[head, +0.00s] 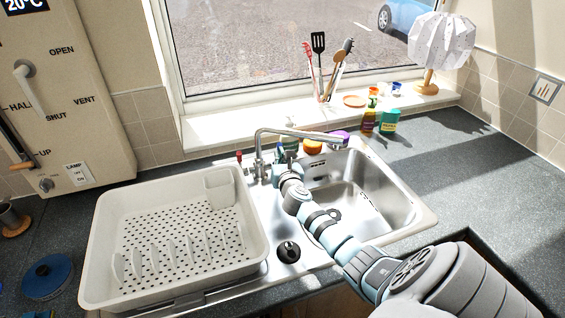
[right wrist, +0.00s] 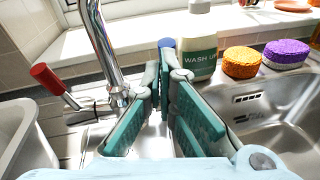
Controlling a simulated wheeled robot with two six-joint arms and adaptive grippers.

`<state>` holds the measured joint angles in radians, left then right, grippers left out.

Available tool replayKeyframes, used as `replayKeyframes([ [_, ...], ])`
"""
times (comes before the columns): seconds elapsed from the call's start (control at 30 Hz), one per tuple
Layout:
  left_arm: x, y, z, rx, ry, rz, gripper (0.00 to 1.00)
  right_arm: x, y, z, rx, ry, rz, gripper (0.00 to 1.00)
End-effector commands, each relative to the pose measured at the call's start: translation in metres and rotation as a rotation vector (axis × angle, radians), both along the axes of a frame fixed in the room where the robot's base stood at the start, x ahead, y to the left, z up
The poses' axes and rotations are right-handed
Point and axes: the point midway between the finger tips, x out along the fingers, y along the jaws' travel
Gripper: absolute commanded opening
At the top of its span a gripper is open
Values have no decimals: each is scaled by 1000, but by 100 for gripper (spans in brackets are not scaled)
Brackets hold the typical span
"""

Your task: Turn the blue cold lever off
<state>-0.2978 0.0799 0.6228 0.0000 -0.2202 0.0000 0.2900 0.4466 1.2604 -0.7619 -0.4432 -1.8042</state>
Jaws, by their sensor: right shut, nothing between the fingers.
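The chrome tap (head: 258,165) stands behind the sink and also shows in the right wrist view (right wrist: 100,45). In that view a blue rounded end (right wrist: 166,43), apparently the cold lever's, shows just beyond my fingertips; the rest of the lever is hidden behind them. Its angle, and whether the fingers touch it, I cannot tell. The red lever (right wrist: 47,78) tilts up and out on the tap's left. My right gripper (right wrist: 165,78) is shut and empty, just right of the tap; it also shows in the head view (head: 284,166). My left gripper is not in view.
A wash-up bottle (right wrist: 197,55) and orange (right wrist: 241,62) and purple (right wrist: 287,54) sponges stand close behind and right of the gripper. A white dish rack (head: 105,220) is left of the tap. The sink basin (head: 390,195) is empty.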

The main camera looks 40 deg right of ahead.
Motion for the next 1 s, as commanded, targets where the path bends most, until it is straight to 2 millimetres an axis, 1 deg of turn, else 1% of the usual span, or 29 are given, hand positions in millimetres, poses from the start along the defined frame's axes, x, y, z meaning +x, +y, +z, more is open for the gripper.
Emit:
replayKeyframes([
  [0.07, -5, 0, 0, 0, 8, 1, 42, 0, 0, 0, 0, 0, 0, 0],
  [0.17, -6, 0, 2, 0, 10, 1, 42, -3, 4, -1, 1, 0, 2, 0],
  [0.27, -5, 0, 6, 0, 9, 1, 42, -9, 14, -3, 2, 0, 6, 0],
  [0.37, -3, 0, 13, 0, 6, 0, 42, -20, 29, -6, 2, 0, 12, 0],
  [0.43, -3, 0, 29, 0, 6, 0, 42, -37, 40, 12, 1, -1, 13, 0],
  [0.53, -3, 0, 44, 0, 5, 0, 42, -63, 58, 34, 2, -2, 16, 0],
  [0.6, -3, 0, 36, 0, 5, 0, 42, -80, 70, 43, 1, -3, 17, 0],
  [0.8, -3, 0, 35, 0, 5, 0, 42, -129, 101, 77, 3, 0, 16, 0],
  [0.9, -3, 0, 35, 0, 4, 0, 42, -145, 111, 90, 2, 0, 15, 0],
  [1.0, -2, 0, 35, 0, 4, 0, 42, -155, 117, 98, 1, 1, 14, 0],
])
